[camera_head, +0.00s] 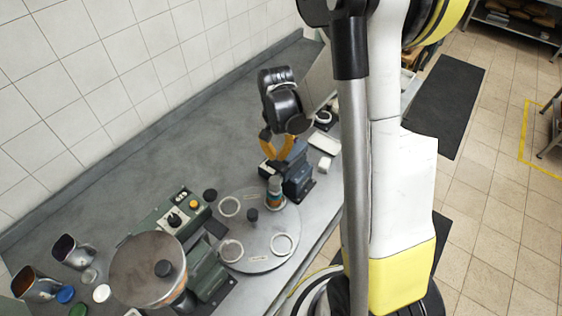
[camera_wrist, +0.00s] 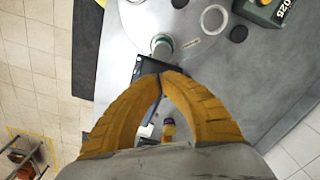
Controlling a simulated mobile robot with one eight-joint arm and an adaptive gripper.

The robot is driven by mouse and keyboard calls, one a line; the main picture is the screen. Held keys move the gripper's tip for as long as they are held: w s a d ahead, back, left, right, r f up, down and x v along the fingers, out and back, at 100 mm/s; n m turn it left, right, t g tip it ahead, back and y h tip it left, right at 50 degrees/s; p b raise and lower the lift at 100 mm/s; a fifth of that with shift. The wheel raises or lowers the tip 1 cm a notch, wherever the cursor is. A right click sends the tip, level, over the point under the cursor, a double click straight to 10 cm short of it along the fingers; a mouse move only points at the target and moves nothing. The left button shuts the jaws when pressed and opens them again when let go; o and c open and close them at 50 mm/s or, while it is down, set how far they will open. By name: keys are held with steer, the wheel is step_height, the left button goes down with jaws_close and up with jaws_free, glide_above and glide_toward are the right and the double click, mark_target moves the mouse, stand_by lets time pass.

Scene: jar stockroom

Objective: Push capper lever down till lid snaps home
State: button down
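The capper (camera_head: 297,180) is a blue-grey machine at the right edge of the round metal turntable (camera_head: 262,252). A jar (camera_head: 274,186) with an orange-brown band stands at its turntable side; the jar also shows in the wrist view (camera_wrist: 162,46). My gripper (camera_head: 273,158) is above the capper, its yellow fingers pointing down. In the wrist view its fingertips (camera_wrist: 160,74) come together over the dark capper body, with nothing clearly held. The lever cannot be made out clearly.
A green control box (camera_head: 172,215) with knobs and a round hopper (camera_head: 147,268) stand left of the turntable. Scoops and coloured lids lie at far left. White blocks (camera_head: 325,143) lie behind the capper near the bench edge. The back-left bench is clear.

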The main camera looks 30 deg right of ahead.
mark_target(277, 164)
steer(key=shift+f+b, duration=1.45)
steer(key=shift+f, duration=0.35)
steer(key=shift+a+f+b, duration=0.15)
steer(key=shift+f+b, duration=1.2)
steer(key=shift+b, duration=0.1)
steer(key=shift+s, duration=0.1)
steer(key=shift+r, duration=0.1)
steer(key=shift+r+p, duration=1.95)
steer(key=shift+r, duration=1.15)
steer(key=shift+r, duration=0.1)
steer(key=shift+r+p, duration=1.65)
steer(key=shift+r, duration=0.85)
